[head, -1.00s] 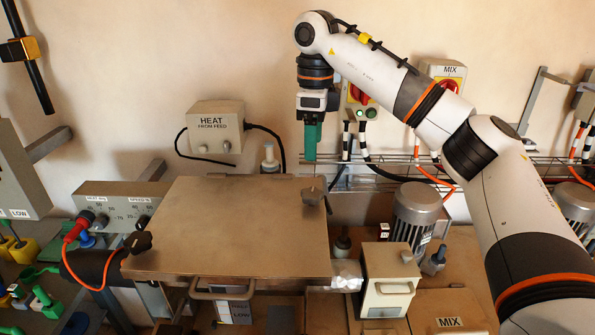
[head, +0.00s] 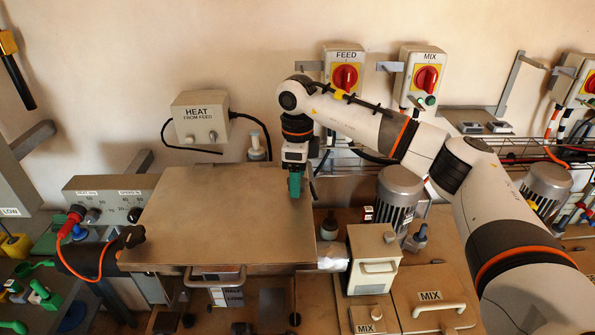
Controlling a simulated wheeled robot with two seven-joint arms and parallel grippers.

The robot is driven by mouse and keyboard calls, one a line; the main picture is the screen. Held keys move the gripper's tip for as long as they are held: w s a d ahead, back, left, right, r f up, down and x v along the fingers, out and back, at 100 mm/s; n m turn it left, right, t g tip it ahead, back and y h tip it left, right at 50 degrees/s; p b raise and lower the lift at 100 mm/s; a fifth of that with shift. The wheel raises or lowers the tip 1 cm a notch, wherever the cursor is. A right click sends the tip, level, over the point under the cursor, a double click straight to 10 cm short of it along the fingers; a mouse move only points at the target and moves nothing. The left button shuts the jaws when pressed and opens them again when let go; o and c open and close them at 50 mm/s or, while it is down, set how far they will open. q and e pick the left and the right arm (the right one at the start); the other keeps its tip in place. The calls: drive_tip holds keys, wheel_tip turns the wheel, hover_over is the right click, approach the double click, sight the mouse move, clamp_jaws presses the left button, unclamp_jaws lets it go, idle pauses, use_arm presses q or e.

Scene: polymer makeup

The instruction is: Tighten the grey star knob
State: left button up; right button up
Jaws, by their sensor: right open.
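A dark star-shaped knob (head: 131,236) sits at the left front corner of the flat brown plate (head: 220,215). The other star knob, at the plate's right back edge, is now largely or fully hidden by my right gripper (head: 295,186). Its green fingers point down at that spot, close above or around the knob; I cannot tell whether they touch it. The right gripper is open. My left gripper is not in view.
A cream box with a handle (head: 375,262) and a grey motor (head: 398,195) stand right of the plate. The HEAT box (head: 201,118) is on the wall behind. A red plug (head: 68,221) with an orange cable is at left. The plate's middle is clear.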

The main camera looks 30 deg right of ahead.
drive_tip(key=shift+c, duration=0.6)
drive_tip(key=c, duration=0.9)
drive_tip(key=shift+o, duration=0.2)
